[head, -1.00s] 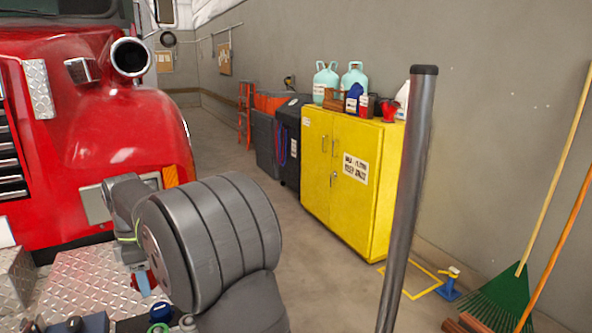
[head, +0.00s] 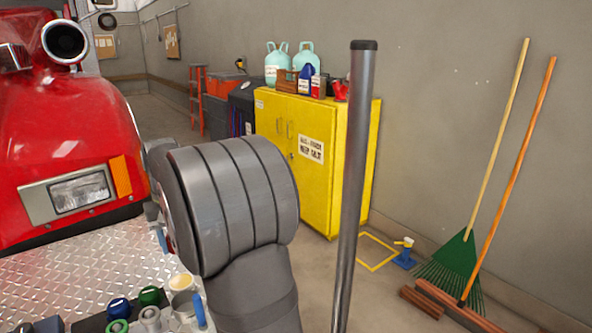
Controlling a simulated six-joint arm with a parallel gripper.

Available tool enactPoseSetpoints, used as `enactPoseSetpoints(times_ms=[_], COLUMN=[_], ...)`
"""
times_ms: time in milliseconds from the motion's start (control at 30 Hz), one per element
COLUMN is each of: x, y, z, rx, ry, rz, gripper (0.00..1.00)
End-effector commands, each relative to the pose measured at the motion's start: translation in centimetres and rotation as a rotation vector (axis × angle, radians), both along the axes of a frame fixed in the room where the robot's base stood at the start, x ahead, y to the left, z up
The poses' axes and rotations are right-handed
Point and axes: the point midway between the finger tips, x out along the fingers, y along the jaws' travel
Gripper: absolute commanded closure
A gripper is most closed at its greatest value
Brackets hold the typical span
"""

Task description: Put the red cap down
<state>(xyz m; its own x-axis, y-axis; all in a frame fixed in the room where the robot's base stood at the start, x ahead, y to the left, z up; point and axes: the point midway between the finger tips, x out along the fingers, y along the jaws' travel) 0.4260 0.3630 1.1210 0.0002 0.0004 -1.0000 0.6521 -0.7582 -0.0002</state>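The thick grey link of my arm (head: 225,205) fills the middle of the head view and hides most of my wrist. My gripper is almost wholly behind it; a small blue piece (head: 161,241) at the link's left edge may be part of it. I cannot see its fingertips or whether they are open or shut. I cannot make out the red cap. On the bumper's front are a blue cap (head: 118,307), a green cap (head: 150,296), a pale-topped cylindrical fitting (head: 181,283) and a blue lever (head: 199,310).
The silver diamond-plate bumper (head: 75,268) lies at lower left below the red truck (head: 65,150). A grey upright pole (head: 352,190) stands right of my arm. Behind are a yellow cabinet (head: 335,170), a rake (head: 455,262) and a broom (head: 510,180).

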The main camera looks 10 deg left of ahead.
Motion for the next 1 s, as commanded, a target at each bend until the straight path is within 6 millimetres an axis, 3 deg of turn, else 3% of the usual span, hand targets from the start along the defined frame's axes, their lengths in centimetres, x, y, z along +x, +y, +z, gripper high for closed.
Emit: enactPoseSetpoints(times_ms=[400, 667, 1000], x=[-4.9, -7.2, -11.2], y=[11.3, 14.9, 21.2], z=[-5.9, -8.2, -12.7], rx=[-0.001, -0.001, -0.001], ry=[0.001, 0.001, 0.001], rz=[0.065, 0.081, 0.081], gripper=[0.77, 0.77, 0.77])
